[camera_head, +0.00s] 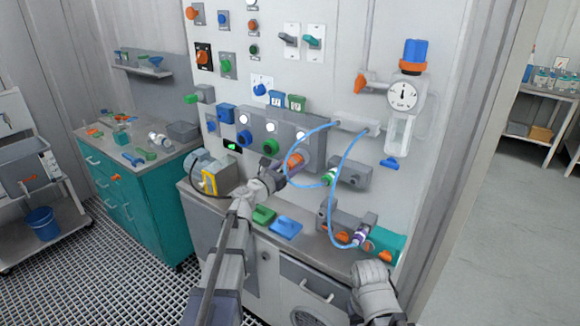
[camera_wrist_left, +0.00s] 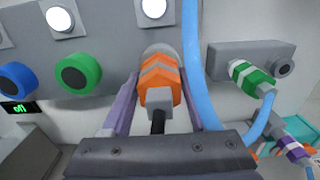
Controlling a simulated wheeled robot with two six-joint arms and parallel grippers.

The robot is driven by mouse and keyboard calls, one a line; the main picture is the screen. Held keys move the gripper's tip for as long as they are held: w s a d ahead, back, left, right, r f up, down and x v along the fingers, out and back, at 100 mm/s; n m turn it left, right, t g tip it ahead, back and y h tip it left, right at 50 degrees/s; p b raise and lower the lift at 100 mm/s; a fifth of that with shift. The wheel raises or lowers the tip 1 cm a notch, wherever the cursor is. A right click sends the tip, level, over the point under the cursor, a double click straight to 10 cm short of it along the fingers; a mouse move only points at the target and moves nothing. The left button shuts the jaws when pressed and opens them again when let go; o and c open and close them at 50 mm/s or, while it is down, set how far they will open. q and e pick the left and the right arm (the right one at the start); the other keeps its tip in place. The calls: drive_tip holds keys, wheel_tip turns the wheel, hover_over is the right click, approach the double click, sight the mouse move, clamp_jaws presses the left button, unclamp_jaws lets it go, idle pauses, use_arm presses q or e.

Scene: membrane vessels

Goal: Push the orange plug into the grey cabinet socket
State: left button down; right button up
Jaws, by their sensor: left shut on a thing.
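The orange plug (camera_head: 294,161) with a grey band is at the grey cabinet panel (camera_head: 310,138). In the left wrist view the plug (camera_wrist_left: 157,78) sits between the two purple fingers of my left gripper (camera_wrist_left: 156,102), which is shut on it. A dark cable leaves its near end. The round, pale socket (camera_wrist_left: 158,49) shows just behind the plug, lined up with it; I cannot tell how deep the plug sits. In the head view my left gripper (camera_head: 284,171) partly hides the plug. My right arm's end (camera_head: 372,277) is at the lower right; its fingers are not clear.
Green and blue knobs (camera_wrist_left: 77,73) lie left of the plug. A green block (camera_head: 263,215) and a blue block (camera_head: 286,228) lie on the counter below.

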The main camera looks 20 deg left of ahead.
sight(283, 172)
use_arm(q)
drive_tip(key=shift+c, duration=0.3)
unclamp_jaws()
drive_tip(key=v, duration=0.7)
drive_tip(key=shift+s+a, duration=0.1)
drive_tip(key=shift+s, duration=0.3)
